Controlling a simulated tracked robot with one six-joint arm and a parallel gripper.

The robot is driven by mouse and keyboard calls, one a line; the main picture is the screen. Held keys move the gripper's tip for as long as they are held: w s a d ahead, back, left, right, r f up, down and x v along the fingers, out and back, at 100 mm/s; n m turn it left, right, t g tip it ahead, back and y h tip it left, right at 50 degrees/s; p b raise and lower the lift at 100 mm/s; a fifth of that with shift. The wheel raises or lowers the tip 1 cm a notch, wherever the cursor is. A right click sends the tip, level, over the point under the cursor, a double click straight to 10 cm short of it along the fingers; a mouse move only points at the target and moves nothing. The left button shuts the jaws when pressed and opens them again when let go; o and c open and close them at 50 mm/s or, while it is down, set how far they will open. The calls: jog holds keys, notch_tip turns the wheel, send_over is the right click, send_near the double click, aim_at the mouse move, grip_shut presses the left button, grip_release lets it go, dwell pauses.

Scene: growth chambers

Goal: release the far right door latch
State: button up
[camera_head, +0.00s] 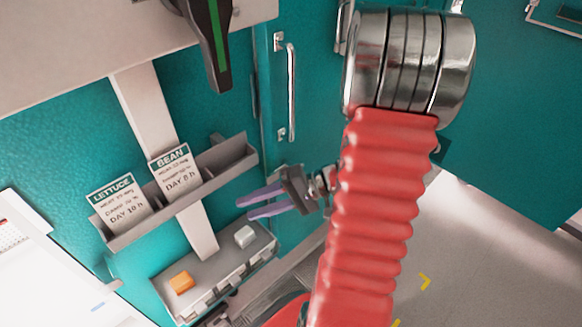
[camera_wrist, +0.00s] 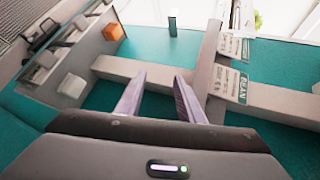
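A black lever with a green stripe (camera_head: 212,45) hangs down from a pale housing at the top of the body camera view. It may be a latch, but I cannot tell whether it is the far right one. Upright metal handles, one here (camera_head: 291,90), are on the teal doors (camera_head: 310,150). My gripper (camera_head: 246,208) is below the lever and the handle, with its purple fingers pointing left toward the card holder. In the wrist view my gripper (camera_wrist: 161,78) has its fingers apart with nothing between them. My red arm hides part of the doors.
A grey holder (camera_head: 225,168) carries a LETTUCE card (camera_head: 118,203) and a BEAN card (camera_head: 177,172). Below it, a ledge (camera_head: 212,268) bears an orange block (camera_head: 181,283) and a white block (camera_head: 244,236). Grey floor (camera_head: 470,250) is clear at right.

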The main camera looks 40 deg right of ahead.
jog(key=s+d+f+m+t+h, duration=0.1)
jog(key=d+f+m+t+h, duration=0.2)
jog(key=d, duration=0.4)
jog(key=s+d+f+m+t+h, duration=0.2)
jog(key=d+f+m+t+h, duration=0.1)
jog(key=d, duration=0.4)
jog(key=s+d+f+m+t+h, duration=0.1)
jog(key=d+f+m+t+h, duration=0.3)
jog(key=d, duration=0.4)
jog(key=shift+s+h, duration=0.25)
jog(key=shift+h, duration=0.15)
jog(key=shift+w+d, duration=0.1)
jog(key=shift+w+a, duration=0.2)
jog(key=shift+w, duration=6.65)
jog(key=shift+c, duration=0.5)
grip_shut()
